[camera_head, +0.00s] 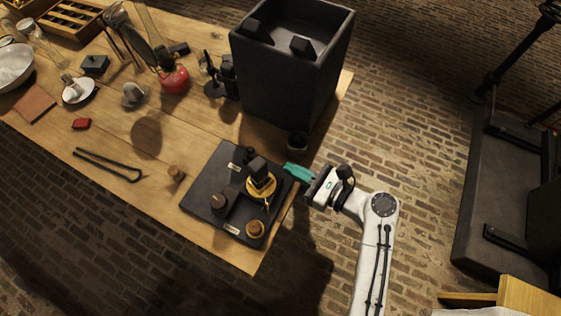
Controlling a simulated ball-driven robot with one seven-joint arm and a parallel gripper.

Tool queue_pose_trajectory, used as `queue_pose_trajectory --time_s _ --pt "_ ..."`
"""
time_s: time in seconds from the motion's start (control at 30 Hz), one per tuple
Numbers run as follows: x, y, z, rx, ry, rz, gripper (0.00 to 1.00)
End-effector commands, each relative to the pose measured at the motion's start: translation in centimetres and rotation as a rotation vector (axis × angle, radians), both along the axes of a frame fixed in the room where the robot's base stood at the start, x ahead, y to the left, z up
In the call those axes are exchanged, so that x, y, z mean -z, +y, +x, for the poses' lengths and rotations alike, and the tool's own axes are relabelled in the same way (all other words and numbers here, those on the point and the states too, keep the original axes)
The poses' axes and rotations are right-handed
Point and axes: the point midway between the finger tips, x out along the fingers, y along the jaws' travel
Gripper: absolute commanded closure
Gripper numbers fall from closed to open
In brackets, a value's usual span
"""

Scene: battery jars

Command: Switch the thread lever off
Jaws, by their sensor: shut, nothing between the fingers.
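A dark control panel (204,187) lies near the right front edge of the wooden table. On it stand a black lever-like block on a brass ring (262,187), a dark knob (218,200) and a brass knob (255,228). Small pale labels on the panel are too small to read, so I cannot tell which control is the thread lever or how it is set. My gripper (290,168), with teal fingers, is shut and empty. In the picture it is just right of the black block, near the panel's right edge, with a small visible gap.
A tall dark open box (285,85) stands behind the panel, with a small dark cup (298,141) near its base. A wooden cork (176,173) and black tongs (107,165) lie left. A red flask (173,79) and several small items fill the table's far left.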

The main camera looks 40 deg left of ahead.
Motion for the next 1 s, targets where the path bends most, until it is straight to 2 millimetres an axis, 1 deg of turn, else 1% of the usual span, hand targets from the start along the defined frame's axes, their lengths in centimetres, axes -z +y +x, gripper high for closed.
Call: queue_pose_trajectory --time_s 0.03,0.1,0.3,0.43,0.83,0.93,1.0 --pt "-0.1 -0.9 0.1 0.003 0.0 0.001 1.0" --pt "-0.4 -1.9 0.2 0.003 0.0 0.0 1.0" --pt "-0.9 -3.5 0.4 0.001 0.0 0.0 1.0" --pt "-1.0 -3.8 0.4 0.0 0.001 0.0 1.0" --pt "-1.0 -3.7 0.4 -0.001 -0.002 0.0 1.0" --pt "-1.0 -3.6 0.5 -0.018 -0.041 -0.003 1.0" --pt "-1.0 -3.4 0.8 -0.045 -0.113 -0.007 1.0"
